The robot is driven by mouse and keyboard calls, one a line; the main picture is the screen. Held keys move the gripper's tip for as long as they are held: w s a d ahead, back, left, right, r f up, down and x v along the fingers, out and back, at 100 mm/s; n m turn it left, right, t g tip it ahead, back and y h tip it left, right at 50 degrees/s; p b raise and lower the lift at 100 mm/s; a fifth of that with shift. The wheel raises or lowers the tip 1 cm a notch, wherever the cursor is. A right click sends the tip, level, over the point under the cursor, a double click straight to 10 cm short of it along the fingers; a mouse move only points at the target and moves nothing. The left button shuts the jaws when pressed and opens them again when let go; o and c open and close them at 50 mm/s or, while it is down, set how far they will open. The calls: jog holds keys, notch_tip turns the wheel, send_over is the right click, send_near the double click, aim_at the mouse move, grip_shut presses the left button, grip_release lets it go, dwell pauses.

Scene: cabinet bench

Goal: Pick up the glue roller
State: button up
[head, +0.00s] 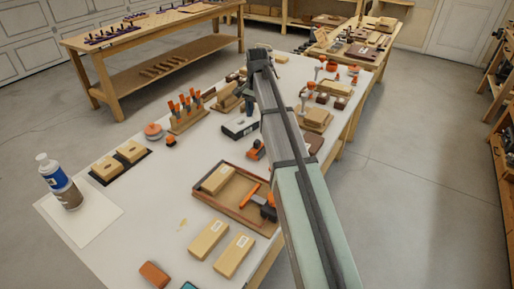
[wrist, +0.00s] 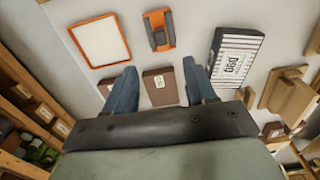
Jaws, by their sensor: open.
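An orange-handled tool with a dark end, which looks like the glue roller (head: 250,195), lies in the brown tray (head: 205,198) in the head view. It is small there, so I cannot be sure what it is. I do not make it out in the wrist view. My gripper (wrist: 160,82) is open, with its two blue-grey fingers apart and nothing held between them. A brown box with a white label (wrist: 160,88) shows beyond the gap between the fingers.
The wrist view shows an orange-rimmed white panel (wrist: 101,40), an orange-and-grey item (wrist: 158,30) and a black-and-white box (wrist: 232,58). In the head view, wooden blocks (head: 208,240) and a bottle (head: 60,182) stand on the white bench. Its left front is fairly clear.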

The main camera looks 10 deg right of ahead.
aim_at(257, 141)
notch_tip(257, 141, down, 14)
jog(key=shift+r, duration=0.1)
dwell(0.9)
grip_shut()
dwell(0.4)
